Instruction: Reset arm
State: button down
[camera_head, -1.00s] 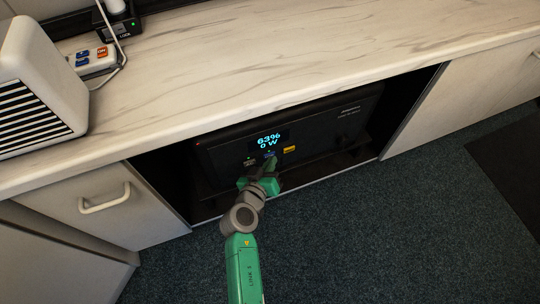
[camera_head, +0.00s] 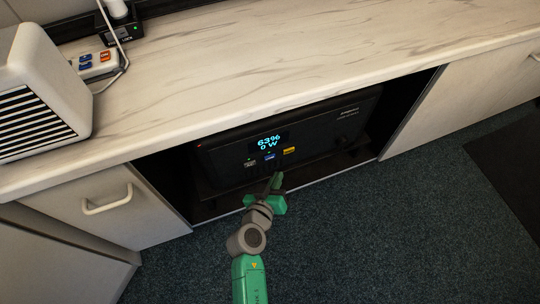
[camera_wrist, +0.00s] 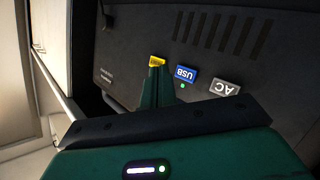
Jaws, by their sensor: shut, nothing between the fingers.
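A black power station (camera_head: 325,125) sits in the open recess under the counter. Its lit screen (camera_head: 270,143) reads 63% and 0 W. Below the screen are a grey AC button (camera_head: 250,162), a blue USB button (camera_head: 270,157) and a yellow button (camera_head: 289,150). The wrist view shows the AC button (camera_wrist: 225,88), the USB button (camera_wrist: 185,76) with a green light beside it, and the yellow button (camera_wrist: 157,61), partly hidden by the fingertips. My gripper (camera_head: 278,178) is shut and empty in front of the panel, near the yellow button (camera_wrist: 157,70).
The counter (camera_head: 300,65) overhangs the recess. A drawer with a handle (camera_head: 107,200) is at left and a cabinet front (camera_head: 450,105) at right. On the counter are a white louvred box (camera_head: 40,85) and a small button panel (camera_head: 95,63).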

jog(key=shift+s+d, duration=0.35)
jog(key=shift+s, duration=0.4)
